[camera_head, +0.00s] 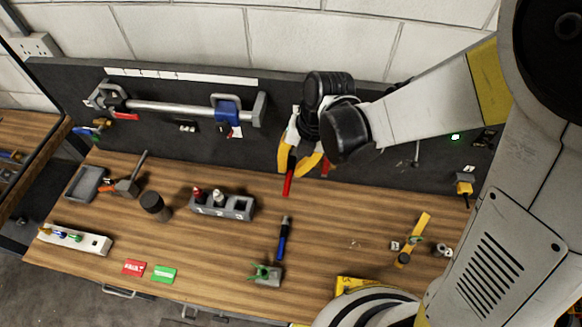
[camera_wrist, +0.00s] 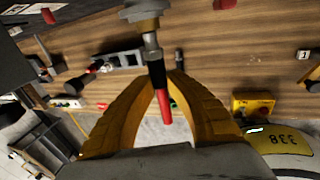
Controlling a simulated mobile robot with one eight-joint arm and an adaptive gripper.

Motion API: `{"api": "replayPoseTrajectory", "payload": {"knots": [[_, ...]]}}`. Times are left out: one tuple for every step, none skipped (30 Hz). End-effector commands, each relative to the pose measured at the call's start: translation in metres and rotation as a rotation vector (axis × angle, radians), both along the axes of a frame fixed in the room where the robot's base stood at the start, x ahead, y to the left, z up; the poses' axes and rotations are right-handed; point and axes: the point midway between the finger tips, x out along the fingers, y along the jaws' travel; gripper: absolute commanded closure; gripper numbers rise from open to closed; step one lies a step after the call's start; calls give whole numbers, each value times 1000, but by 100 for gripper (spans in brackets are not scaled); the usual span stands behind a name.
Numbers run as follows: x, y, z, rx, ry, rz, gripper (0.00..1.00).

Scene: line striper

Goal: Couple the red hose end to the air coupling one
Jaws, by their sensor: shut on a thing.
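My gripper (camera_head: 297,168) hangs in front of the dark back panel, over the rear of the bench. Its yellow fingers are shut on a slim red rod, which I take as the red hose end (camera_head: 288,184), with its red part pointing down. In the wrist view the red hose end (camera_wrist: 164,105) runs between the fingers (camera_wrist: 168,80), with a black section and a grey metal part beyond. A round metallic piece (camera_wrist: 143,10) lies in line with that metal part; I cannot tell whether they touch. I cannot make out air coupling one with certainty; the arm hides part of the panel.
A pipe rail (camera_head: 170,107) with red and blue fittings is on the panel, left. A numbered grey block (camera_head: 240,211), a black-and-blue tool (camera_head: 282,240), a green-topped item (camera_head: 264,275) and a yellow tool (camera_head: 414,238) are on the bench. Bare wood lies between them.

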Motion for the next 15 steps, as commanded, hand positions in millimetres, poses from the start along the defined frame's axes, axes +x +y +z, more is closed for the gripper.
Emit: {"api": "replayPoseTrajectory", "payload": {"knots": [[1,0,0,0,0,0,100],[1,0,0,0,0,0,100],[2,0,0,0,0,0,100],[2,0,0,0,0,0,100],[3,0,0,0,0,0,100],[3,-1,0,0,0,0,100],[4,-1,0,0,0,0,100],[4,-1,0,0,0,0,100],[5,-1,0,0,0,0,100],[5,-1,0,0,0,0,100],[6,-1,0,0,0,0,100],[6,-1,0,0,0,0,100],[6,-1,0,0,0,0,100],[6,-1,0,0,0,0,100],[6,-1,0,0,0,0,100]]}}
